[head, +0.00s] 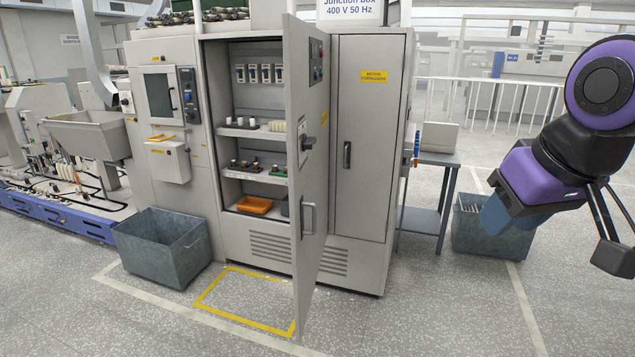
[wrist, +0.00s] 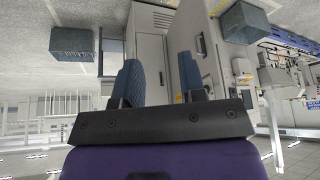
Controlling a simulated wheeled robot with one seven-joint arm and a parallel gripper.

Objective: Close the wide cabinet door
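The wide cabinet door (head: 308,170) is grey and stands wide open, swung out toward me, in the head view. It has a pull handle (head: 307,217) low on its face and a dark latch higher up. The wide cabinet (head: 268,226) shows its shelves left of the door. My gripper (head: 507,212) is at the right of the head view, well apart from the door. In the upside-down wrist view its two blue fingers (wrist: 159,82) are spread with nothing between them. The door (wrist: 211,45) also shows there, beyond the fingers.
A narrow cabinet (head: 368,130) with a shut door stands right of the open door. A grey bin (head: 163,247) stands on the floor left of it, another bin (head: 480,238) behind my gripper. A side table (head: 428,190) stands between. The floor in front is clear, with yellow tape (head: 225,313).

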